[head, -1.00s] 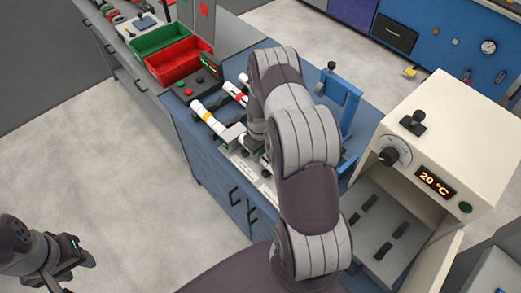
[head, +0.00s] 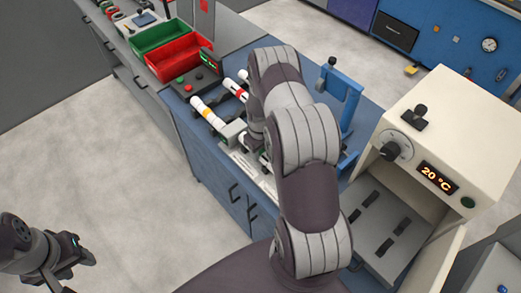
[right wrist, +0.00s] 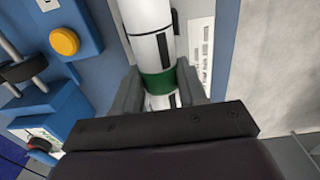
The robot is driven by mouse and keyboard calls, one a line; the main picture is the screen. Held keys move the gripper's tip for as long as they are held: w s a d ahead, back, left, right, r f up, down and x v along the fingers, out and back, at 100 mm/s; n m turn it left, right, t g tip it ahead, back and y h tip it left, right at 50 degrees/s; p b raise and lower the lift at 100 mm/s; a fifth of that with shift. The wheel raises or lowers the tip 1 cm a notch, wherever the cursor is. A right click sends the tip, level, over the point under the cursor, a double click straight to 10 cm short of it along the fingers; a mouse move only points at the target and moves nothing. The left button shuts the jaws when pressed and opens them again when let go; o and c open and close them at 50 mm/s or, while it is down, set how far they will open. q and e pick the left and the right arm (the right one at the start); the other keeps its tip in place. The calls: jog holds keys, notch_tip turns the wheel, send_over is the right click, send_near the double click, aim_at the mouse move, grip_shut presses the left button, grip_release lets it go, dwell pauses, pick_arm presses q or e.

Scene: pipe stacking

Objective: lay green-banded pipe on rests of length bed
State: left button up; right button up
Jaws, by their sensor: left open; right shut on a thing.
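The green-banded pipe (right wrist: 150,22) is white with black marks. In the right wrist view its green band lies between the two fingers of my right gripper (right wrist: 158,88), which is shut on it. The pipe runs away from the gripper toward the top edge. In the head view my right arm hides most of the pipe and the gripper. I cannot tell which part is the length bed, nor whether the pipe touches any rests. My left gripper (head: 82,262) is open and empty at the lower left, over the floor, away from the bench.
A yellow-banded pipe (head: 208,114) and a red-banded pipe (head: 236,90) lie on the blue bench. A blue upright frame (head: 343,90) stands beyond my right arm. A cream oven (head: 470,125) stands to the right. Red (head: 180,62) and green (head: 158,38) bins are farther back.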

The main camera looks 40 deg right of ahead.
jog(key=shift+f, duration=0.35)
jog(key=o, duration=1.2)
jog(key=shift+r, duration=0.1)
notch_tip(320, 180, up, 13)
jog(key=b, duration=0.2)
jog(key=shift+a+f+b, duration=0.1)
jog(key=shift+f+b, duration=0.1)
jog(key=shift+b, duration=0.2)
